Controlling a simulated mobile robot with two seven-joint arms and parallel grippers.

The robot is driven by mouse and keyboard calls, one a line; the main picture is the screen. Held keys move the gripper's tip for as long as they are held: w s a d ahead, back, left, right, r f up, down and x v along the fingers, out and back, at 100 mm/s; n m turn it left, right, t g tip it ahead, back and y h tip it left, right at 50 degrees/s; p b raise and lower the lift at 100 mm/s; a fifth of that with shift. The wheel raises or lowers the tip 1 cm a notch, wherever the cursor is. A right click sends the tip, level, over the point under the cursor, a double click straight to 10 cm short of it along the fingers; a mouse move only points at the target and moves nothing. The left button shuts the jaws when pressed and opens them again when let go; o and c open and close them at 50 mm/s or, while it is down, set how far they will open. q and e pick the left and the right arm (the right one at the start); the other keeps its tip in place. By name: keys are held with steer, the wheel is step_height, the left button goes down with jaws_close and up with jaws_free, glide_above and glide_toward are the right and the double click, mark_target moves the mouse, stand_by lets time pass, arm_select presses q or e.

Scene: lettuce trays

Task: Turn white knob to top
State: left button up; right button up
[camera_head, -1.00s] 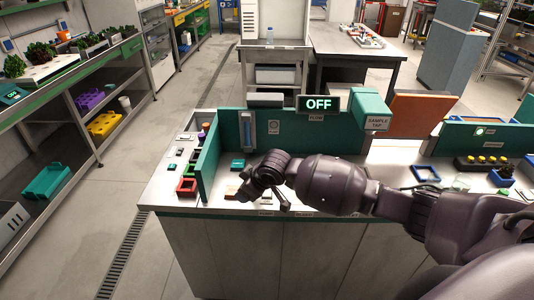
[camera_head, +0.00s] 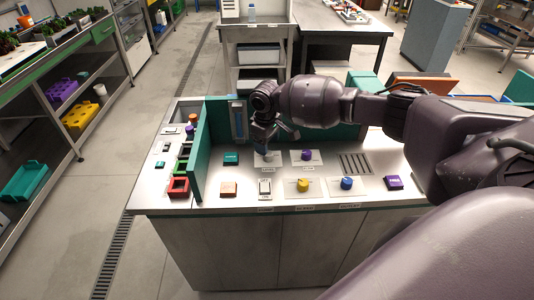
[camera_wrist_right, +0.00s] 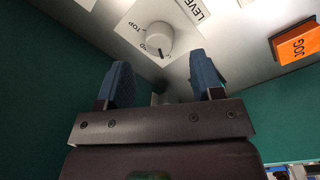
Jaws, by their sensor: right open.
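The white knob (camera_wrist_right: 158,38) shows in the right wrist view on a pale plate (camera_wrist_right: 128,22) marked TOP at its upper left. A dark mark sits on the knob's lower edge, away from TOP. My right gripper (camera_wrist_right: 162,80) is open and empty, its two blue fingers apart just below the knob in that view and not touching it. In the head view my right gripper (camera_head: 277,141) hangs over the panel, above a white plate (camera_head: 266,160). It largely hides the knob there. My left gripper is out of view.
Close to the gripper are a purple knob (camera_head: 307,155), a yellow knob (camera_head: 303,185), a blue knob (camera_head: 347,183) and a switch (camera_head: 264,187). A teal divider (camera_head: 201,150) stands to the left. An orange JOG button (camera_wrist_right: 296,42) shows in the wrist view.

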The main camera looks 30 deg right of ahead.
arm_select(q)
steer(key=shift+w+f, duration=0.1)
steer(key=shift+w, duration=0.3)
arm_select(e)
steer(key=shift+d+f, duration=0.1)
steer(key=shift+f, duration=2.3)
steer(key=shift+c, duration=0.3)
steer(key=c, duration=0.9)
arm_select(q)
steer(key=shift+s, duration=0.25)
